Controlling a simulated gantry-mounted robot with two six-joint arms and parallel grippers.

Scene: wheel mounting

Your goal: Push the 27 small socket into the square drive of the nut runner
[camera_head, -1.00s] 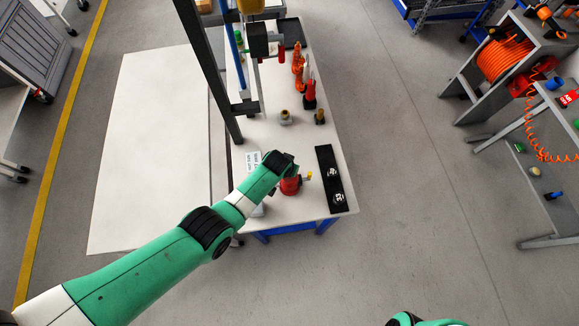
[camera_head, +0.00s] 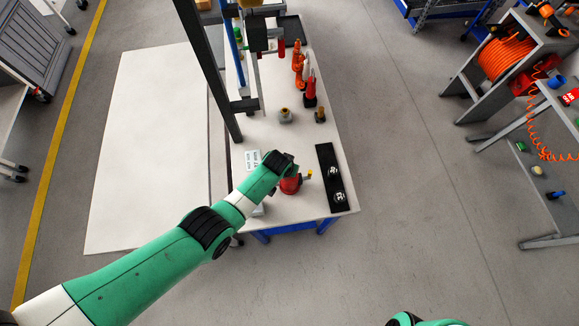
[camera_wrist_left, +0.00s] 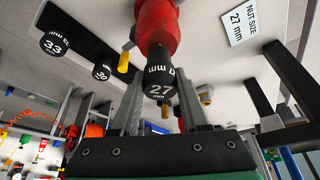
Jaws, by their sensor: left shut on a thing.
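The black socket marked 27 mm (camera_wrist_left: 160,78) is between the fingers of my left gripper (camera_wrist_left: 160,98) in the left wrist view. The gripper is shut on it. The red nut runner (camera_wrist_left: 157,28) is directly beyond the socket and lines up with it. The two look touching, but I cannot tell whether the socket is seated on the square drive, which is hidden. In the head view the red nut runner (camera_head: 290,186) sits near the table's front end, partly covered by my left wrist. My right gripper is out of view.
A black holder (camera_head: 325,157) stands right of the nut runner with the 33 socket (camera_wrist_left: 54,44) and the 30 socket (camera_wrist_left: 103,70). A "Nut size 27 mm" sign (camera_wrist_left: 245,22) is close by. Red and orange tools (camera_head: 309,90) stand farther back. The middle tabletop is mostly clear.

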